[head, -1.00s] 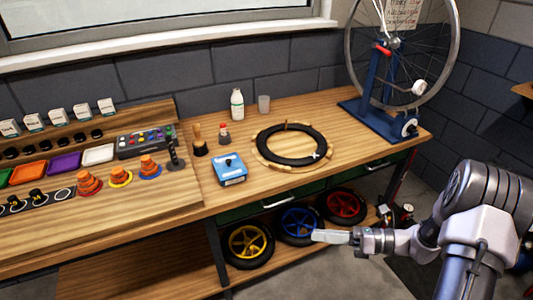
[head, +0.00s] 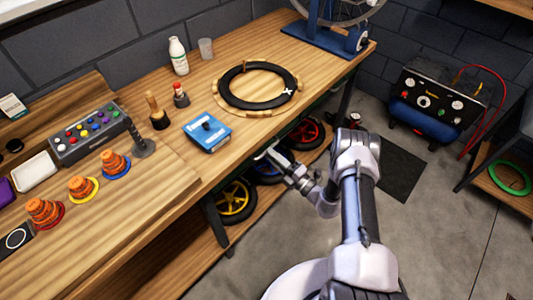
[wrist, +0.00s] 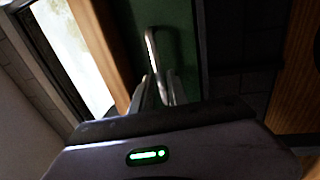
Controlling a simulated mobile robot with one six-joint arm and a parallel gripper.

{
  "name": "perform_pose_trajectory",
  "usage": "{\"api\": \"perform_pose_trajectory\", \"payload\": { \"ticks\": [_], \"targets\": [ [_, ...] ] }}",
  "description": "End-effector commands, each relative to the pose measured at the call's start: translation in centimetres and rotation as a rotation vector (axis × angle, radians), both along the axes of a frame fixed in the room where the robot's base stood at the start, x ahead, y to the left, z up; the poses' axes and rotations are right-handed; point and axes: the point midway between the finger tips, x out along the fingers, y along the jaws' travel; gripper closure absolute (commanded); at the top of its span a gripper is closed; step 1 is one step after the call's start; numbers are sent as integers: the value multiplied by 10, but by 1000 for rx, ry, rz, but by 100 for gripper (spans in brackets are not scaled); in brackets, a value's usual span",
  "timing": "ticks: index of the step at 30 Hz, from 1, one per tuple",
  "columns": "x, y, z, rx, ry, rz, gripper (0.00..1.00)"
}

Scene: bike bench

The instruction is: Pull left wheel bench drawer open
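The green drawer front (wrist: 183,45) shows in the wrist view, with an upright-looking metal bar handle (wrist: 151,45) on it. In the head view the drawer is mostly hidden under the front edge of the wooden bench (head: 170,215). My gripper (head: 264,154) is low at the bench's front edge, just right of the blue box. In the wrist view the fingers of my gripper (wrist: 157,88) are at the lower part of the handle, one on each side of it. Whether they touch or grip it is unclear. The drawer looks shut.
Wheels, one with a yellow hub (head: 235,201), stand on the shelf below. A blue box (head: 207,131) and a black tyre ring (head: 257,86) lie on the bench top. A black compressor (head: 436,103) stands at the back right. Floor right of my arm is fairly clear.

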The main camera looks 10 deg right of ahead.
Motion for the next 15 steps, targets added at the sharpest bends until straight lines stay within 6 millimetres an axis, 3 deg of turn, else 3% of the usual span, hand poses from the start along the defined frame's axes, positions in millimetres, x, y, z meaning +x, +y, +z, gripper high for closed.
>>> {"api": "perform_pose_trajectory", "payload": {
  "ticks": [6, 15],
  "targets": [
    [20, 14, 4, -1, -1, 1, 80],
    [23, 17, 6, -2, 0, 1, 80]
  ]
}}
